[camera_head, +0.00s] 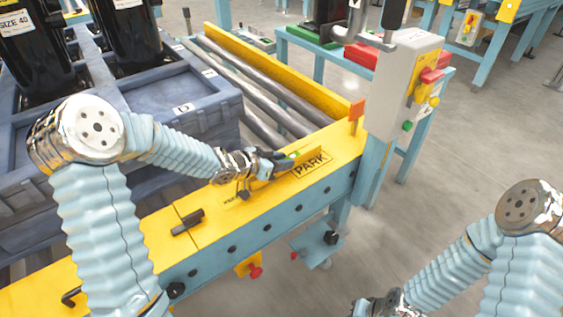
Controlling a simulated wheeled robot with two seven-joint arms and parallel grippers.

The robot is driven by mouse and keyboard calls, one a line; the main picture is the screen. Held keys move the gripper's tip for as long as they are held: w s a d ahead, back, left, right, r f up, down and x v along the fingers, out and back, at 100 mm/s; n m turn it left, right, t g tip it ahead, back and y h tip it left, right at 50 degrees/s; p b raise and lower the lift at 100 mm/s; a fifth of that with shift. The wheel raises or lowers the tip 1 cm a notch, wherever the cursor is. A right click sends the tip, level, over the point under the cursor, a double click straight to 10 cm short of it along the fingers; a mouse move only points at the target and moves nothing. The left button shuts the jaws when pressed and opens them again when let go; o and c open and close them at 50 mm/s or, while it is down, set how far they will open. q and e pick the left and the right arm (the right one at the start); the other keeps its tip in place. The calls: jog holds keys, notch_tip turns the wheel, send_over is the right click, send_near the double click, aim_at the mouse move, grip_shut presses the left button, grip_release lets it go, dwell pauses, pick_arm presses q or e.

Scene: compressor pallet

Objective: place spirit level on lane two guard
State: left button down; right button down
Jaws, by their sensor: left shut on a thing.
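My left gripper (276,163) is shut on the spirit level (306,156), a small yellow bar with a green spot. The level is at the top of the near yellow guard (335,145), beside the printed word PARK. I cannot tell whether it touches the guard or is just above it. The gripper hides part of it. No lane number is readable on the guard. My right gripper (378,305) is at the bottom edge, partly cut off, with its fingers unclear.
A grey control box (398,85) with red, yellow and green buttons stands at the guard's right end, near an orange flag (356,110). A black handle (187,222) lies on the guard. Rollers (262,105) and a grey-blue pallet (180,92) with black cylinders lie behind.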

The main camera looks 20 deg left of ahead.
pick_arm(q)
jog(key=shift+f, duration=0.1)
jog(key=c, duration=0.8)
grip_release()
jog(key=shift+c, duration=0.2)
jog(key=shift+a+r, duration=0.1)
jog(key=shift+r, duration=0.15)
jog(key=p+v, duration=0.2)
jog(key=v, duration=0.9)
jog(key=shift+s+p, duration=0.1)
jog(key=shift+p, duration=0.25)
jog(key=shift+s+a, duration=0.15)
jog(key=shift+s, duration=0.15)
